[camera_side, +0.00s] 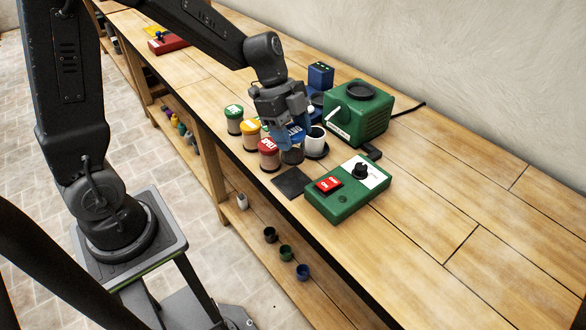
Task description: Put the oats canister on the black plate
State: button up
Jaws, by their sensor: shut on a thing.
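My gripper (284,138) points down over the row of canisters and is shut on the canister with a blue lid (295,131). The fingers cover part of this canister, and the lettering on its lid is too small to read, so I cannot confirm it is the oats. Its dark lower body (293,156) shows below the lid; I cannot tell whether it touches the bench. A flat black square plate (291,181) lies bare on the bench, in front of the canisters and left of the green control box.
Canisters with red (268,147), yellow (250,128) and green (234,113) lids stand to the left. The green control box (345,190) and green mill (358,117) stand right. The bench's front edge is near.

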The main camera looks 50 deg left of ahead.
aim_at(293, 159)
notch_tip(293, 159, down, 8)
jog(key=shift+r, duration=0.2)
dwell(0.3)
jog(key=o, duration=1)
jog(key=shift+f, duration=0.1)
jog(key=shift+o, duration=0.2)
jog(key=v, duration=1.2)
jog(key=s+d+r+n+t+y, duration=0.2)
jog(key=s+r+n, duration=0.2)
jog(key=s+n, duration=0.3)
jog(key=s+d+r+n+t+y, duration=0.2)
jog(key=s+r+n, duration=0.2)
jog(key=s+n, duration=0.4)
jog(key=shift+s+r+t, duration=0.2)
jog(key=shift+s+t, duration=0.1)
